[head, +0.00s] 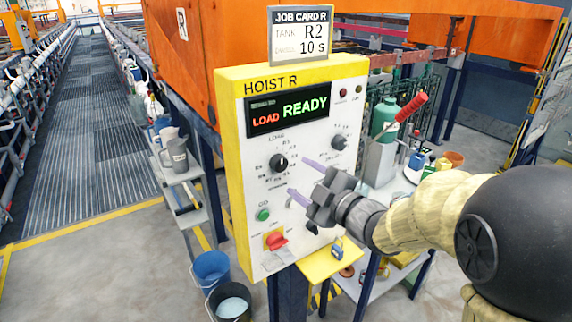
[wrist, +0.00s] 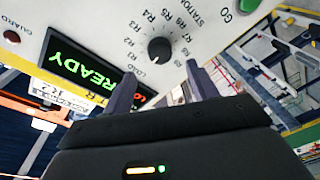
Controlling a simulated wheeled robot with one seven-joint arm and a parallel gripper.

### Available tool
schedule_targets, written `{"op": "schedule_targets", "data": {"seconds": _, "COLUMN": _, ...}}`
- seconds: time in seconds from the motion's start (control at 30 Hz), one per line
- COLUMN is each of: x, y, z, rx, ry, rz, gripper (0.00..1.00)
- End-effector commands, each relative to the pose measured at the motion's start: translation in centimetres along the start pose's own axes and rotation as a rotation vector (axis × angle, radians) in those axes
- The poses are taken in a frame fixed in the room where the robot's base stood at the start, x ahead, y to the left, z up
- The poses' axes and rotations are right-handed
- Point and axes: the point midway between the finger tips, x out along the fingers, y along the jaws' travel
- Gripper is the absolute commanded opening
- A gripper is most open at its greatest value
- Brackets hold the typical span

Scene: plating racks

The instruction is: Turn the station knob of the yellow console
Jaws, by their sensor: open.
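The yellow-edged console (head: 232,150), marked HOIST R, has a white face. Its black station knob (head: 278,163) is at the middle left, ringed by position labels. In the wrist view the knob (wrist: 159,49) shows between and beyond my fingertips, and its pale mark appears to point toward LOAD. My gripper (head: 298,176) is open and empty, with its fingers pointing at the console face just right of the knob in the head view. It also shows in the wrist view (wrist: 160,72). I see no contact with the knob. The display (head: 288,110) reads LOAD in red and READY in green.
A job card (head: 300,35) above the console reads tank R2, 10 s. Another knob (head: 339,142) is at the upper right of the face. A green button (head: 264,215) and a red switch (head: 276,241) are below. Buckets (head: 211,268) stand on the floor at left.

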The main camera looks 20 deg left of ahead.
Motion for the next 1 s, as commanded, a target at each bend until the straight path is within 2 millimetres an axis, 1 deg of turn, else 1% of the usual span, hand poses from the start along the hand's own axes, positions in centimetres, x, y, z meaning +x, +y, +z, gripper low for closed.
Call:
{"op": "schedule_targets", "data": {"seconds": 0.03, "x": 1.0, "y": 0.0, "z": -0.1, "rx": 0.000, "ry": 0.002, "rz": -0.004, "gripper": 0.58}}
{"op": "schedule_targets", "data": {"seconds": 0.1, "x": 2.3, "y": 0.1, "z": -0.1, "rx": 0.000, "ry": 0.001, "rz": -0.003, "gripper": 0.58}}
{"op": "schedule_targets", "data": {"seconds": 0.2, "x": 4.0, "y": 0.0, "z": -0.2, "rx": 0.000, "ry": 0.002, "rz": -0.003, "gripper": 0.58}}
{"op": "schedule_targets", "data": {"seconds": 0.3, "x": 5.2, "y": 0.0, "z": -0.1, "rx": -0.001, "ry": 0.000, "rz": -0.003, "gripper": 0.58}}
{"op": "schedule_targets", "data": {"seconds": 0.43, "x": 6.2, "y": 0.0, "z": -0.1, "rx": 0.000, "ry": 0.001, "rz": -0.001, "gripper": 0.58}}
{"op": "schedule_targets", "data": {"seconds": 0.7, "x": 6.3, "y": -0.1, "z": 0.0, "rx": 0.000, "ry": 0.000, "rz": 0.000, "gripper": 0.58}}
{"op": "schedule_targets", "data": {"seconds": 0.73, "x": 6.3, "y": 0.0, "z": 0.0, "rx": 0.000, "ry": 0.000, "rz": 0.000, "gripper": 0.56}}
{"op": "schedule_targets", "data": {"seconds": 0.93, "x": 6.3, "y": -0.1, "z": 0.0, "rx": 0.000, "ry": 0.000, "rz": -0.001, "gripper": 0.17}}
{"op": "schedule_targets", "data": {"seconds": 0.97, "x": 6.3, "y": -0.1, "z": 0.0, "rx": 0.000, "ry": 0.000, "rz": -0.001, "gripper": 0.14}}
{"op": "schedule_targets", "data": {"seconds": 1.0, "x": 6.3, "y": -0.1, "z": 0.0, "rx": 0.000, "ry": 0.000, "rz": -0.001, "gripper": 0.14}}
